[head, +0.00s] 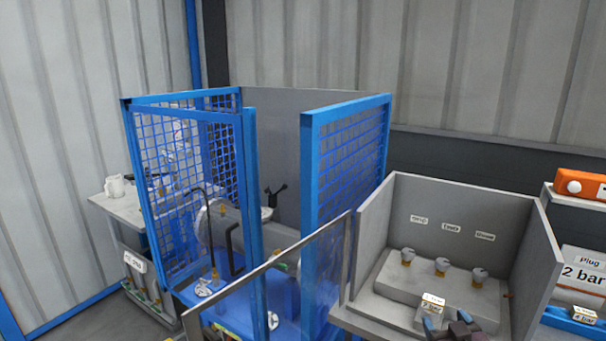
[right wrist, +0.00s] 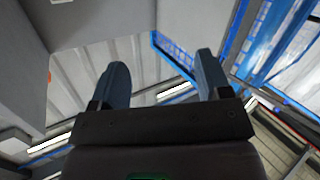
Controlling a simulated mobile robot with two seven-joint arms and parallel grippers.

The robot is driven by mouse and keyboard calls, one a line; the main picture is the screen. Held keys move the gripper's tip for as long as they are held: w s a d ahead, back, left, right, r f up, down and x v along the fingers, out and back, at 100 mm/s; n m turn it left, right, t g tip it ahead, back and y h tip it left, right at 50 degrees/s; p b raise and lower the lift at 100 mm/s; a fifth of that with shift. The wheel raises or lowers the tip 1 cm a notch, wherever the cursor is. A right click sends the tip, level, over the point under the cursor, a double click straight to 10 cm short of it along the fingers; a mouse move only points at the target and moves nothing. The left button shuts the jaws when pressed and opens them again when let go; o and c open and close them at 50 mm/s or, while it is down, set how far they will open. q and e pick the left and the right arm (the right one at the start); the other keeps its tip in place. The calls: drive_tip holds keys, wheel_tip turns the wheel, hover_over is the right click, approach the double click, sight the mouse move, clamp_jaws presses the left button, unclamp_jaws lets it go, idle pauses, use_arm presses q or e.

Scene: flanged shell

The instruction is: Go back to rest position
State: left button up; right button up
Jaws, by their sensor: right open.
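My right gripper (head: 447,322) is at the bottom edge of the head view, in front of the grey open-fronted box. Its blue fingertips point upward beside a small white-labelled block. In the right wrist view the two fingers (right wrist: 162,78) stand wide apart with nothing between them. My left gripper is not in view. A pale flanged shell (head: 224,228) sits inside the blue mesh cage, partly hidden by the cage's frame.
The blue cage (head: 345,150) stands in the middle with its front open. The grey box (head: 520,225) holds several light knobs on a step. A clear panel (head: 300,270) stands between them. An orange case (head: 580,185) is at far right, a side table (head: 118,205) at left.

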drive_tip(key=s+a+f+g, duration=0.1)
drive_tip(key=s+f+g, duration=0.1)
drive_tip(key=s+f, duration=0.6)
drive_tip(key=s+a+f+m+g, duration=0.1)
drive_tip(key=s+a+f+g, duration=0.1)
drive_tip(key=s+f, duration=0.7)
drive_tip(key=s, duration=0.8)
drive_tip(key=shift+s+g, duration=0.3)
drive_tip(key=shift+g, duration=0.1)
drive_tip(key=shift+f, duration=0.1)
